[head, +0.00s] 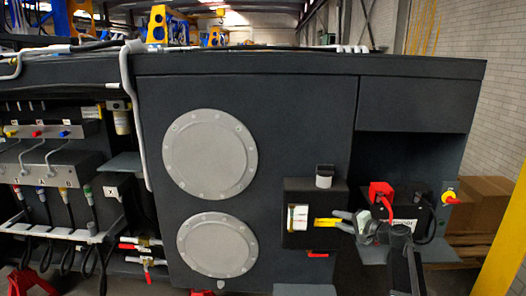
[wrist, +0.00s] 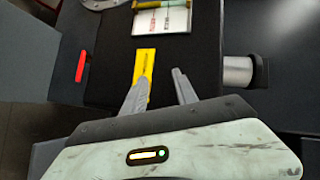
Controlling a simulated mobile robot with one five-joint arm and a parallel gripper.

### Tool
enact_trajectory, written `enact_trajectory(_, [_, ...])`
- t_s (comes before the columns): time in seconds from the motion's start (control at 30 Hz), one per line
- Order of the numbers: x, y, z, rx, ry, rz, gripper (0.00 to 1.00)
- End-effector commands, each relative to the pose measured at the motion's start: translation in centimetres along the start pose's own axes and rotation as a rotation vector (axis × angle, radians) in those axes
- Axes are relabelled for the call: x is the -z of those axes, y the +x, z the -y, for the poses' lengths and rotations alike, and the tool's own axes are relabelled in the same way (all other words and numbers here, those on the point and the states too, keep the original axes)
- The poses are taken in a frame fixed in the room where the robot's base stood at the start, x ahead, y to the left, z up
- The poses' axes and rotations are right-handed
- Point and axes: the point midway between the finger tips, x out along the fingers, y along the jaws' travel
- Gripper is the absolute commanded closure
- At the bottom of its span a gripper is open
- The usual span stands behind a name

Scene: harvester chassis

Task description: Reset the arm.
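My gripper (head: 338,220) is in front of the right part of a black box on the dark chassis panel, its fingers pointing left toward the box. In the wrist view my gripper (wrist: 160,76) shows two grey fingers apart with nothing held between them. The black box (head: 297,213) carries a white window (head: 298,218) and a yellow label (head: 327,223). In the wrist view the yellow label (wrist: 145,63) lies just beyond the left finger. I cannot tell whether the fingertips touch the box. My arm comes in from the lower right.
A knob (head: 324,176) stands on top of the box. A red connector (head: 381,192) and a red-yellow switch (head: 450,198) are to the right. Two round grey covers (head: 209,153) are on the left panel. Hoses and valves (head: 60,185) fill the far left. Cardboard boxes (head: 482,205) stand behind at right.

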Motion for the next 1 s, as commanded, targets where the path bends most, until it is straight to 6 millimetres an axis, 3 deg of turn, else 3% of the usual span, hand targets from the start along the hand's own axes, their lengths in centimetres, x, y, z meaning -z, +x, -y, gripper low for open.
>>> enact_trajectory(0.03, [-4.6,1.9,0.7,-0.044,-0.048,0.072,0.65])
enact_trajectory(0.1, [-10.5,3.9,0.5,-0.12,-0.124,0.171,0.65])
enact_trajectory(0.2, [-18.9,5.4,-0.6,-0.25,-0.252,0.318,0.65])
enact_trajectory(0.3, [-26.7,4.6,-2.9,-0.416,-0.404,0.467,0.65])
enact_trajectory(0.37, [-30.5,2.7,-5.0,-0.543,-0.507,0.553,0.65])
enact_trajectory(0.4, [-32.0,0.8,-6.7,-0.639,-0.571,0.6,0.65])
enact_trajectory(0.5, [-31.8,-4.2,-10.5,-0.858,-0.664,0.657,0.65])
enact_trajectory(0.6, [-30.7,-7.8,-12.5,-1.01,-0.703,0.683,0.65])
enact_trajectory(0.7, [-29.4,-10.2,-13.5,-1.102,-0.717,0.704,0.65])
enact_trajectory(1.0, [-29.4,-10.7,-13.7,-1.122,-0.71,0.721,0.65])
